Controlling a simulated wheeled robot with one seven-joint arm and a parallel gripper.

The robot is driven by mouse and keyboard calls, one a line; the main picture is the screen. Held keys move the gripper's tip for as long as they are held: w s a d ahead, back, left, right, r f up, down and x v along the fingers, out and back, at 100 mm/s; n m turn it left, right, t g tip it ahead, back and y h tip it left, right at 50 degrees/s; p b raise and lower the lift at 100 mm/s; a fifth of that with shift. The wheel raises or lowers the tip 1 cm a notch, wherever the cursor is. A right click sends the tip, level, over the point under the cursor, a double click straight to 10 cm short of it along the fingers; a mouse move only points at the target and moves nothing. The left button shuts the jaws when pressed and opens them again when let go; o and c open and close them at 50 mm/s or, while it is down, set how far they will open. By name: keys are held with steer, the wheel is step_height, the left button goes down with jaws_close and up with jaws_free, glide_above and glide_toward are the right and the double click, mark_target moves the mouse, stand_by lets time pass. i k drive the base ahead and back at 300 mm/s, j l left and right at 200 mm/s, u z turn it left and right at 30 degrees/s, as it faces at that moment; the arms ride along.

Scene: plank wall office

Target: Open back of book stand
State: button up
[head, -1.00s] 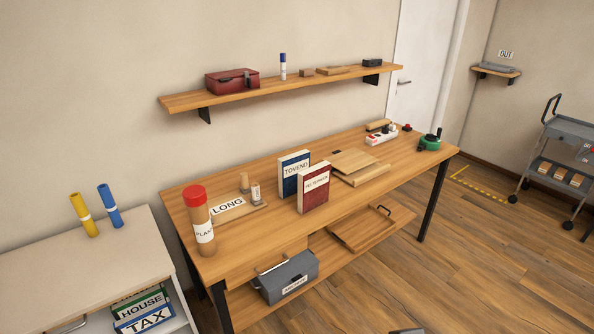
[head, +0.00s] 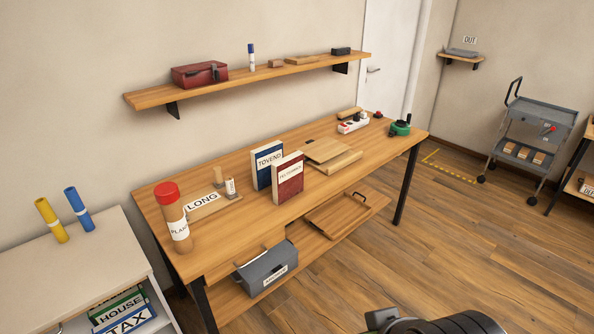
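A light wooden stand (head: 331,157) lies folded flat on the desk, right of the two upright books. It looks like the book stand. Its upper panel (head: 322,149) rests flat on a base that sticks out towards the desk's front edge. A small dark patch lies on the desk just behind it. A dark rounded part of my own arm shows at the bottom edge of the head view, well in front of the desk. No gripper fingers can be made out.
The desk (head: 240,240) holds a blue book (head: 267,165), a red book (head: 289,178), a red-capped tube (head: 173,218), a LONG board (head: 203,200), a power strip (head: 353,125) and a green tape-like object (head: 400,128). A shelf (head: 225,83) hangs above. Floor in front is clear.

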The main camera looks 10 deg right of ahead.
mark_target(324, 150)
steer(key=i+l+u, duration=0.35)
steer(key=i+l, duration=0.25)
steer(key=i+l+u, duration=0.2)
steer(key=i+l, duration=0.15)
steer(key=i+l+u, duration=0.2)
steer(key=l, duration=0.25)
steer(key=i+l+u, duration=0.15)
steer(key=i+l, duration=0.15)
steer(key=l, duration=0.15)
steer(key=i+l+u, duration=0.2)
steer(key=l, duration=0.3)
steer(key=i+l+u, duration=0.2)
steer(key=l, duration=0.3)
steer(key=i+l+u, duration=0.2)
steer(key=l, duration=0.3)
steer(key=k, duration=0.05)
